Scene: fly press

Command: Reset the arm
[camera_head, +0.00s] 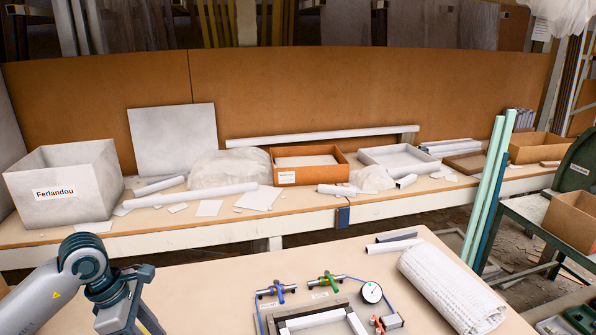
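My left arm comes in from the lower left, bent at a grey and dark teal joint. My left gripper (128,312) hangs below that joint, at the left part of the front table (215,295). Its fingertips run out of the bottom edge, so I cannot tell whether it is open or shut. No object shows in it. A dark-framed fixture (318,321) with white bars lies to its right, well apart. It has a blue clamp (277,291), a green-handled clamp (327,280), a round dial (371,292) and a red-handled clamp (378,325). My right gripper is not in view.
A rolled white sheet (450,287) lies at the front table's right. Green poles (487,190) stand behind it. The back bench holds a white box (66,184), an orange tray (307,164), a white tray (398,157) and tubes. The front table is clear between gripper and fixture.

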